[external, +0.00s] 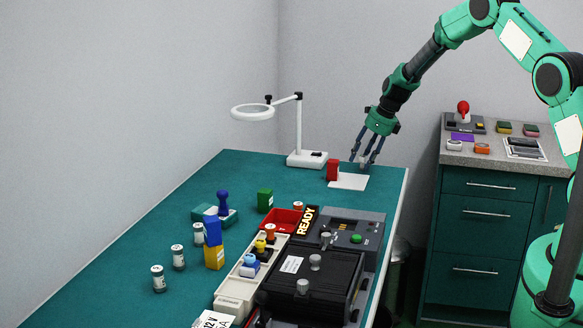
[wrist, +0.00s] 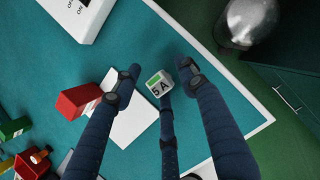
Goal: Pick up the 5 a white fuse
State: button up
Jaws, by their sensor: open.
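The white fuse (wrist: 159,81) shows in the wrist view with "5 A" on its top and a green patch. It lies between the spread fingertips of my gripper (wrist: 161,73), close to the tip of the middle finger. I cannot tell whether that finger touches it. The fingers are open and not closed on it. In the external view my gripper (external: 365,160) points down over the far end of the bench by a white plate (external: 347,182). The fuse there is small and partly hidden by the fingers.
A red block (external: 332,170) stands at the plate's left edge, beside my left finger in the wrist view (wrist: 78,101). The magnifier lamp base (external: 307,158) is further left. A black "READY" tester and several fuses stand nearer on the green bench (external: 120,240).

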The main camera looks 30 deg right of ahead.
jog(key=shift+f, duration=0.15)
dwell(0.4)
jog(key=c, duration=1.1)
